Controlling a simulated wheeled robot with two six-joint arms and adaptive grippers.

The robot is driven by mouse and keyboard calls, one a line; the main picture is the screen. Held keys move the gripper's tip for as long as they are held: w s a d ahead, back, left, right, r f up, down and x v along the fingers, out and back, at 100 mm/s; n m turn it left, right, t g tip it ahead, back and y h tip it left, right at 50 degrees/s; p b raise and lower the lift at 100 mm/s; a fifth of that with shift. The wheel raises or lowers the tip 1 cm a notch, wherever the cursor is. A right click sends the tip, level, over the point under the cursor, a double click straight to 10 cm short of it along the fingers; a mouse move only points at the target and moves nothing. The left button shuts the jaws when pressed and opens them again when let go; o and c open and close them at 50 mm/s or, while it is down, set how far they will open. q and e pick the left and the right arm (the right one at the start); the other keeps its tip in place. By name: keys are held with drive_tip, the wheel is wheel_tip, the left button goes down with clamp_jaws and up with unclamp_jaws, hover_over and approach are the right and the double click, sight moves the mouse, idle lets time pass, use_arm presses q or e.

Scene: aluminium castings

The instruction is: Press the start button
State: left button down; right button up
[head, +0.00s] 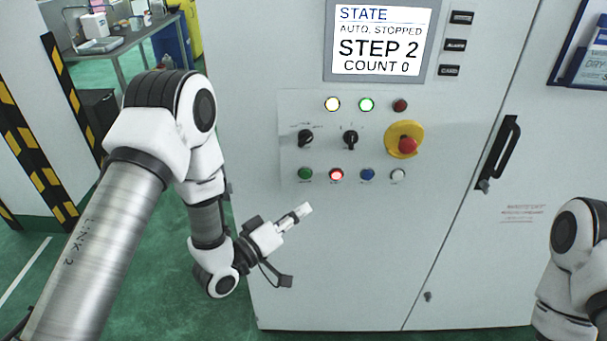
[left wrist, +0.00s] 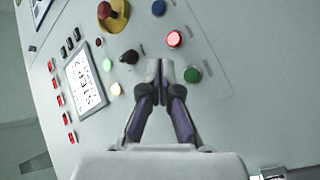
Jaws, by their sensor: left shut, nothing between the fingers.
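The control panel (head: 350,140) is on the grey cabinet front. A green push button (head: 305,174) is at the left end of its bottom row; the label under it is too small to read. In the left wrist view the green button (left wrist: 192,74) is just right of the fingertips. My left gripper (head: 305,209) is shut and empty, below the green button in the head view and apart from it there. It also shows in the left wrist view (left wrist: 160,68). My right gripper is out of view; only part of that arm shows at right.
Beside the green button are a lit red button (head: 336,174), a blue one (head: 367,174) and a white one (head: 398,174). Above are two black knobs and a red emergency stop (head: 407,145) on yellow. The screen (head: 381,40) reads "AUTO. STOPPED", "STEP 2", "COUNT 0". A door handle (head: 500,150) protrudes at right.

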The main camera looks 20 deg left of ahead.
sight(305, 174)
use_arm(q)
drive_tip(key=shift+w+a, duration=0.3)
drive_tip(key=shift+w, duration=1.05)
drive_tip(key=shift+w+a, duration=0.35)
drive_tip(key=shift+w, duration=1)
drive_tip(key=shift+w+a, duration=0.3)
drive_tip(key=shift+w, duration=1.05)
drive_tip(key=shift+w+b, duration=0.1)
drive_tip(key=shift+b, duration=0.2)
drive_tip(key=shift+w+a, duration=0.15)
drive_tip(key=shift+w, duration=0.1)
drive_tip(key=shift+w+a+r, duration=0.1)
drive_tip(key=shift+w, duration=0.3)
drive_tip(key=shift+s, duration=0.1)
drive_tip(key=shift+s+d, duration=0.25)
drive_tip(key=shift+s, duration=0.45)
